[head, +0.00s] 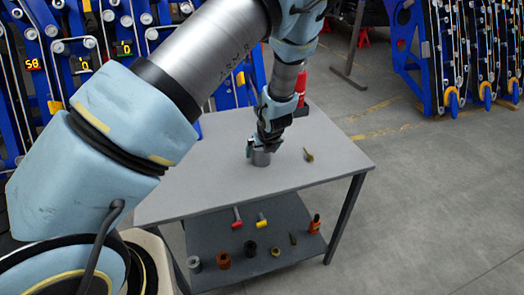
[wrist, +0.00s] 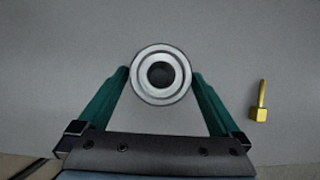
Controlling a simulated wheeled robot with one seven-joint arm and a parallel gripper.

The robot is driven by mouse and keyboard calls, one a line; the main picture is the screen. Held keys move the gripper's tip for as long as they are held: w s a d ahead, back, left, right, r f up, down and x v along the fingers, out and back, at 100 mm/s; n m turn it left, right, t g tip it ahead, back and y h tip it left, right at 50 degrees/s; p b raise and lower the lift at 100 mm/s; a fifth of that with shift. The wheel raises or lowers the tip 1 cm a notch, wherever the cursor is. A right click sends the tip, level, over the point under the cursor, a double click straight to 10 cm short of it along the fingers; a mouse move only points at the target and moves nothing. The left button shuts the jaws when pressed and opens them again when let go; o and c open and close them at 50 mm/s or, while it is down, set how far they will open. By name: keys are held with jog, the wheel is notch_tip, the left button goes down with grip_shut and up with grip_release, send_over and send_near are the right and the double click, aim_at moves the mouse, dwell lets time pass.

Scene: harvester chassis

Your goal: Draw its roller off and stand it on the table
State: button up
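The roller (head: 261,159) is a short grey metal cylinder. It is upright on or just above the grey tabletop (head: 200,185), below my gripper (head: 260,149). In the wrist view the roller (wrist: 146,88) shows end-on as a pale ring with a dark bore. The two green fingers of my gripper (wrist: 161,73) lie against its left and right sides with no clear gap. In the head view my gripper hides the roller's top.
A small brass-coloured T-shaped piece (head: 308,155) lies to the right of the roller, and also shows in the wrist view (wrist: 259,112). The lower shelf (head: 205,265) holds several small parts and tools. Blue machine frames (head: 410,50) stand behind. Tabletop around the roller is mostly clear.

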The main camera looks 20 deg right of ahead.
jog(key=p+v, duration=0.3)
jog(key=v, duration=0.7)
jog(key=shift+s+r, duration=0.25)
jog(key=shift+r, duration=0.1)
jog(key=w+a+r+n+g+y, duration=0.1)
jog(key=w+a+r+n, duration=0.1)
jog(key=a+n, duration=0.45)
jog(key=w+a+r+n+b, duration=0.1)
jog(key=w+a+r+n, duration=0.15)
jog(key=a+n, duration=0.45)
jog(key=w+a+r+n+g+y, duration=0.1)
jog(key=a+r+n, duration=0.1)
jog(key=a+n, duration=0.55)
jog(key=s+a+r+n+g, duration=0.1)
jog(key=s+a+r+n, duration=0.2)
jog(key=s+a+n, duration=0.2)
jog(key=s+a+r+n+g+h+b, duration=0.1)
jog(key=s+a+r+n, duration=0.2)
jog(key=a+n, duration=0.7)
jog(key=shift+s+n, duration=0.3)
jog(key=shift+s, duration=0.75)
